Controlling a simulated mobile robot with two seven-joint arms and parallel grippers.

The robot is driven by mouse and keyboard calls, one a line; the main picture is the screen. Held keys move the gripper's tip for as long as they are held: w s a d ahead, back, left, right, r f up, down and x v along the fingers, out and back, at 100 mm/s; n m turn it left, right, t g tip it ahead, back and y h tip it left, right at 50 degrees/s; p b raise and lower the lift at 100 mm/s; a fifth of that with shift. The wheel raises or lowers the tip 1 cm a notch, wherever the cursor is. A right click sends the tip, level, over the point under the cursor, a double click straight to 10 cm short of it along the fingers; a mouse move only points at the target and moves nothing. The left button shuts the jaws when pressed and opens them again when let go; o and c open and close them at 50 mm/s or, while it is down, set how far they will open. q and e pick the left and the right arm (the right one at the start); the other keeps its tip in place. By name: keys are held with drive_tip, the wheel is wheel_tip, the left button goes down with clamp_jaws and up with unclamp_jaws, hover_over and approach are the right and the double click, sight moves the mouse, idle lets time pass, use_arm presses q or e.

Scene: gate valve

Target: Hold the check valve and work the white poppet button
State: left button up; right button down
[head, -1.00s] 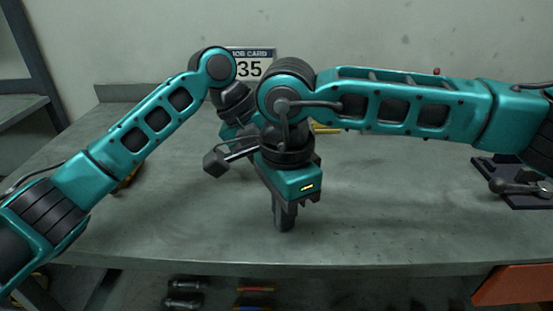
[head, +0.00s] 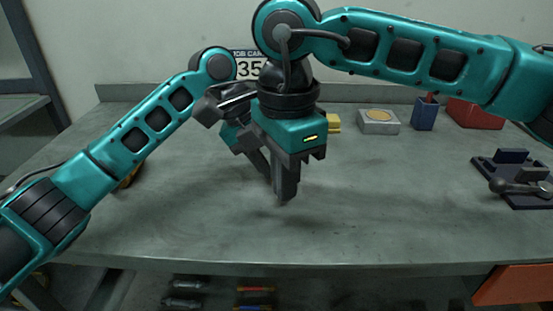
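My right gripper (head: 285,196) hangs fingers-down above the middle of the bench, and no object shows at its fingertips. Its fingers overlap in this view, so their gap cannot be judged. My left gripper (head: 237,137) is behind it, with its teal body partly showing and its fingers mostly covered by the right gripper. I cannot make out the check valve or its white poppet button. The area behind the two grippers is hidden.
At the back right stand a pale block (head: 379,128) with a tan round top, a blue cup (head: 425,114) and a red box (head: 476,114). A yellow item (head: 333,124) is partly hidden. A dark vise-like fixture (head: 515,185) sits at right. The front bench (head: 390,225) is clear.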

use_arm(q)
drive_tip(key=o, duration=1.2)
drive_tip(key=shift+o, duration=0.2)
